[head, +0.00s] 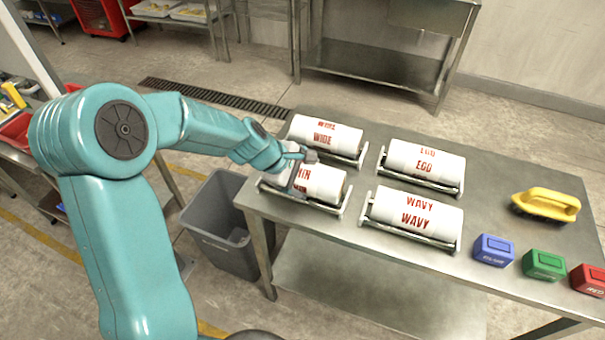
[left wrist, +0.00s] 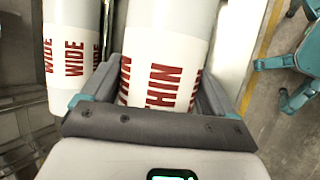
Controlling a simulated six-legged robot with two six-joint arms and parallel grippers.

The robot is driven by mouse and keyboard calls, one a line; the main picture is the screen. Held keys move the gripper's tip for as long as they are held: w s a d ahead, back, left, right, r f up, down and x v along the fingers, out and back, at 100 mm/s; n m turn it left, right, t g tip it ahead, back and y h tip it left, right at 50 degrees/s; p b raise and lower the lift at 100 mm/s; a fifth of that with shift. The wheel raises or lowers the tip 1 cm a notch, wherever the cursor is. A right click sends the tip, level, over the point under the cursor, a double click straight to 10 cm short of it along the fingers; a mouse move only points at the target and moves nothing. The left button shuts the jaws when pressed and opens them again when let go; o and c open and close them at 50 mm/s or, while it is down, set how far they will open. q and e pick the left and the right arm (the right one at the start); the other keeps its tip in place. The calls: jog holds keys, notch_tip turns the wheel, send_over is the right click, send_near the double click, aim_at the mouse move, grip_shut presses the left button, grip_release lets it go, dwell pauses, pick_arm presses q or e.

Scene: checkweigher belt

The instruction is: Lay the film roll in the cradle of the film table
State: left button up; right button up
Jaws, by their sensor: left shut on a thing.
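The steel film table (head: 490,205) bears several white film rolls lettered in red. The roll marked THIN (head: 325,182) is at the front left, at a cradle (head: 340,211); I cannot tell whether it rests fully in it. My left gripper (head: 299,172) is shut around this roll near its left end. In the left wrist view the THIN roll (left wrist: 165,60) lies between the fingers, and the WIDE roll (left wrist: 72,60) is just left of them. The WIDE roll (head: 322,134) is at the back left, the EGO roll (head: 425,162) back right, the WAVY roll (head: 415,212) front right, each on a cradle. My right gripper is out of view.
A yellow handled object (head: 546,203) lies at the table's right. Blue (head: 494,250), green (head: 544,265) and red (head: 588,279) blocks stand along the front edge. A grey bin (head: 222,232) stands on the floor at the table's left. A steel bench (head: 385,60) is behind.

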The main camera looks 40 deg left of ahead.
pick_arm(q)
jog(key=shift+f, duration=0.4)
jog(key=shift+s, duration=0.15)
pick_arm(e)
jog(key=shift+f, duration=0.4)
pick_arm(q)
jog(key=o, duration=1.1)
jog(key=shift+f, duration=0.1)
jog(key=shift+o, duration=0.8)
jog(key=shift+s+f, duration=0.1)
jog(key=r, duration=0.1)
jog(key=s+a+r, duration=0.1)
jog(key=shift+a+r, duration=0.2)
jog(key=shift+r, duration=0.2)
jog(key=p+v, duration=0.1)
jog(key=v, duration=1.2)
jog(key=shift+s+d+r+p, duration=0.25)
jog(key=shift+d+r+p, duration=0.05)
jog(key=shift+r, duration=0.05)
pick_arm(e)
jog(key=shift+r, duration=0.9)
